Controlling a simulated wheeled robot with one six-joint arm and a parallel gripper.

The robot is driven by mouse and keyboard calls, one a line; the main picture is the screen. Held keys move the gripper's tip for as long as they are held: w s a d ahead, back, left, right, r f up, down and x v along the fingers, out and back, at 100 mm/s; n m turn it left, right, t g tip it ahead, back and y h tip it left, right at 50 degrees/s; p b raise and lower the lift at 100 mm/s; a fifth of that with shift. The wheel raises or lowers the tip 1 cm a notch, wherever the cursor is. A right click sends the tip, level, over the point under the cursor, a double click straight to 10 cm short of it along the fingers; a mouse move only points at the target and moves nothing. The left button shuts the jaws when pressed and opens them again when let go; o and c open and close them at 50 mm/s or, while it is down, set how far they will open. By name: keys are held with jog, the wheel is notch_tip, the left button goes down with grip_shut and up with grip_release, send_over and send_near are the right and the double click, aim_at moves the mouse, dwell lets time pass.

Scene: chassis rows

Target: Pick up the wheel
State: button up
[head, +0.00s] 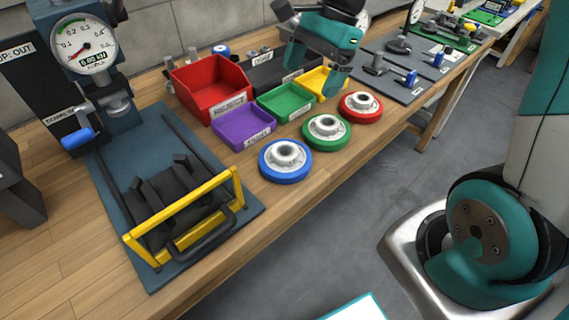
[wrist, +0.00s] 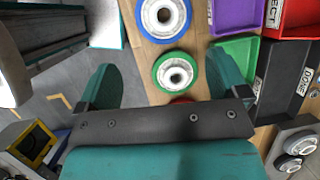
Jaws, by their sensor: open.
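Three wheels with pale hubs lie flat in a row on the wooden bench. The blue-rimmed wheel (head: 286,174) is nearest, the green-rimmed wheel (head: 326,144) is in the middle, and the red-rimmed wheel (head: 360,117) is farthest. My teal gripper (head: 316,74) is above the small bins, behind the wheels in the head view. In the wrist view my gripper (wrist: 160,62) is open and empty. The green wheel (wrist: 158,75) shows between its fingers, apart from them. The blue wheel (wrist: 146,20) is beyond it, and the red wheel (wrist: 181,101) is mostly hidden by the gripper.
Red (head: 190,88), purple (head: 244,142), green (head: 262,107) and yellow (head: 328,90) bins stand behind the wheels. A press with a dial gauge (head: 84,45) and a yellow-framed fixture (head: 185,245) are at left. The bench's front edge runs close to the wheels.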

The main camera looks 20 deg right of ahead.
jog(key=w+d+f+m, duration=0.1)
jog(key=m, duration=0.1)
jog(key=b, duration=0.1)
send_over(286, 146)
jog(key=s+d, duration=0.1)
notch_tip(286, 146, down, 12)
jog(key=shift+r, duration=0.25)
jog(key=shift+m, duration=0.3)
jog(key=shift+s+d+b+x, duration=0.1)
jog(key=shift+s+b+x, duration=0.05)
jog(key=shift+x, duration=1.2)
jog(key=shift+s+d+b+x, duration=0.1)
jog(key=shift+b+x, duration=0.05)
jog(key=shift+x, duration=1.2)
jog(key=c, duration=1.2)
